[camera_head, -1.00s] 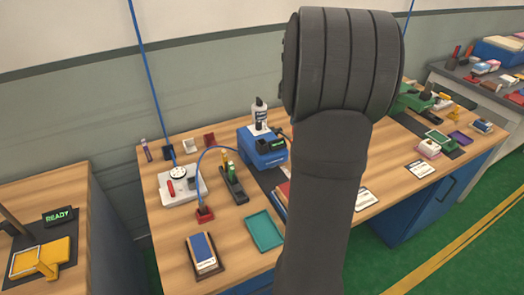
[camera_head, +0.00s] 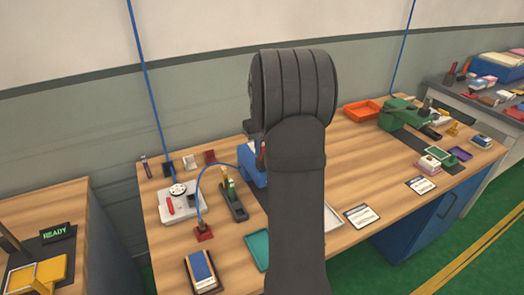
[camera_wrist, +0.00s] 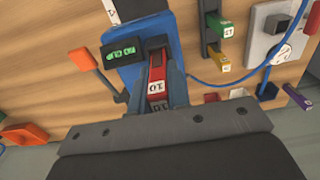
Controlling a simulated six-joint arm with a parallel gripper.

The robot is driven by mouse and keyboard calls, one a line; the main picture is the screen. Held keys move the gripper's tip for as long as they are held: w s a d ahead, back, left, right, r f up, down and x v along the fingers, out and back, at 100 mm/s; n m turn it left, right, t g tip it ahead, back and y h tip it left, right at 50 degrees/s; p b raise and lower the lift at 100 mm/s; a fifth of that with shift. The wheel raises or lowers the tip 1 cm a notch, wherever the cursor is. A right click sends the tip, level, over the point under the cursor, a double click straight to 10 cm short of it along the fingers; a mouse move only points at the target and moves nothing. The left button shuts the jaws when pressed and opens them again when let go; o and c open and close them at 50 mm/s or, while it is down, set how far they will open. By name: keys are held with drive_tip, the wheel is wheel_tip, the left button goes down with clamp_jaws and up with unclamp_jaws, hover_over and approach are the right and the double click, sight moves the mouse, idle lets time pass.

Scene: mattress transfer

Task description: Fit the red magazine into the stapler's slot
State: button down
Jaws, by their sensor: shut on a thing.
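The blue stapler (camera_wrist: 123,75) fills the upper middle of the wrist view. It has a dark slot (camera_wrist: 155,43), a green-lit display (camera_wrist: 123,52) and an orange lever at its left. My gripper (camera_wrist: 157,78) is shut on the red magazine (camera_wrist: 157,68), which carries a white number label. The magazine's far end is at or just over the slot; I cannot tell whether it is inside.
A dark rack (camera_head: 238,210) with green and yellow magazines stands beside the stapler. A blue hose (camera_head: 200,180) loops close by from a white fixture (camera_head: 183,207). A teal tray (camera_head: 257,250) lies in front. A green machine (camera_head: 400,112) and an orange tray (camera_head: 362,110) are to the right.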

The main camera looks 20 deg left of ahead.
drive_tip(key=shift+f, duration=0.65)
drive_tip(key=shift+f, duration=0.1)
drive_tip(key=c, duration=1.4)
unclamp_jaws()
drive_tip(key=shift+o, duration=0.2)
wheel_tip(320, 180, up, 12)
drive_tip(key=shift+r, duration=0.15)
wheel_tip(320, 180, down, 12)
drive_tip(key=shift+f, duration=0.15)
drive_tip(key=shift+r, duration=2)
